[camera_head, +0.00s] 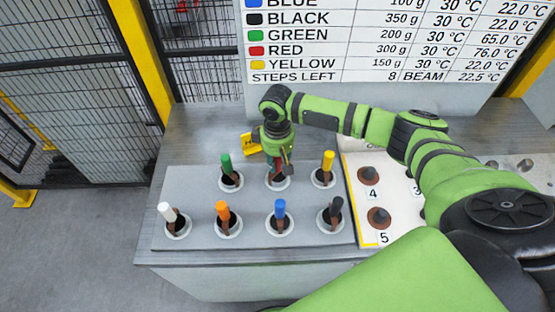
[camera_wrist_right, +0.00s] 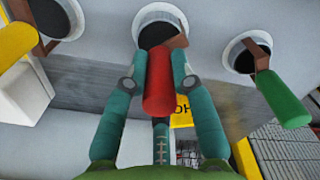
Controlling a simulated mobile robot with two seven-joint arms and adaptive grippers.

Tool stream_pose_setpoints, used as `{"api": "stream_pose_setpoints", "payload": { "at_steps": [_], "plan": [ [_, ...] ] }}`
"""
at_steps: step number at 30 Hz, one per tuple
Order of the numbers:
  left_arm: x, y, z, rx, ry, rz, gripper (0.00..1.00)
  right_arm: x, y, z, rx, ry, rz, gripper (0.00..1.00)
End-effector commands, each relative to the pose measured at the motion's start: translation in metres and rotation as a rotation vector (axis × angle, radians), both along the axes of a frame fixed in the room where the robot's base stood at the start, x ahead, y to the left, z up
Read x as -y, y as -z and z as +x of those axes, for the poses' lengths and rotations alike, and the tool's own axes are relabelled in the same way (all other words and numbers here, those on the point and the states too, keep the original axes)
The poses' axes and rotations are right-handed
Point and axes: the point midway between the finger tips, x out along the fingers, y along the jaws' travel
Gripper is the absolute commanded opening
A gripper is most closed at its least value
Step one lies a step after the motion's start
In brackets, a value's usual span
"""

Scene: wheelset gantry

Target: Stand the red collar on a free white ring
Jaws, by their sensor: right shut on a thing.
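The red collar (camera_wrist_right: 158,85) shows in the right wrist view as a red grip with a brown part at its far end. My right gripper (camera_wrist_right: 158,72) is shut on the red grip. In the head view my right gripper (camera_head: 281,160) points down over the middle white ring (camera_head: 278,185) of the back row and hides much of the collar. In the wrist view the brown part overlaps that ring's dark hole (camera_wrist_right: 158,33); I cannot tell whether it rests in it. My left gripper is not in view.
Green (camera_head: 226,163) and yellow (camera_head: 328,162) collars stand in the rings on either side. White, orange (camera_head: 222,210), blue and black collars stand in the front row. A yellow sign (camera_head: 250,144) is behind the plate. A numbered white board (camera_head: 360,150) lies to the right.

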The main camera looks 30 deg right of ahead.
Motion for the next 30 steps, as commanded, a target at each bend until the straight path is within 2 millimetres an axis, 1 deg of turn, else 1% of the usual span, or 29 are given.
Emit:
{"api": "stream_pose_setpoints", "payload": {
  "at_steps": [1, 2, 3, 11, 14, 17, 19, 27, 30],
  "plan": [
    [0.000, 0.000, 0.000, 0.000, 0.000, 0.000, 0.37, 0.000, -0.002, 0.001, 0.004, 0.000, 0.001, 0.37],
    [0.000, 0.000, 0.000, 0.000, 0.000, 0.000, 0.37, 0.000, -0.002, 0.001, 0.004, 0.000, 0.001, 0.49],
    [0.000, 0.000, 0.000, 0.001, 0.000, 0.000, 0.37, 0.000, -0.002, 0.001, 0.003, 0.000, 0.001, 0.53],
    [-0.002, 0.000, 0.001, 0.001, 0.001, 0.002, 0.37, 0.000, 0.001, -0.001, -0.003, 0.000, -0.001, 0.53],
    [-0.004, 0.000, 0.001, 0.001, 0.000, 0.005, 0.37, 0.000, -0.002, -0.001, -0.002, 0.000, -0.001, 0.53],
    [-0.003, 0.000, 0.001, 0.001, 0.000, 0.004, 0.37, 0.000, -0.013, 0.000, 0.002, 0.000, 0.001, 0.53],
    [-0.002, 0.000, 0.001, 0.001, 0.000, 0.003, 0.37, 0.000, -0.026, 0.000, 0.003, 0.000, 0.000, 0.53],
    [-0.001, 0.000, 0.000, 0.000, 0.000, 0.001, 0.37, 0.000, -0.084, 0.001, 0.005, 0.000, 0.000, 0.53],
    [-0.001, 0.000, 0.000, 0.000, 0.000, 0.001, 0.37, -0.001, -0.101, 0.000, 0.005, -0.001, 0.001, 0.53]
  ]
}}
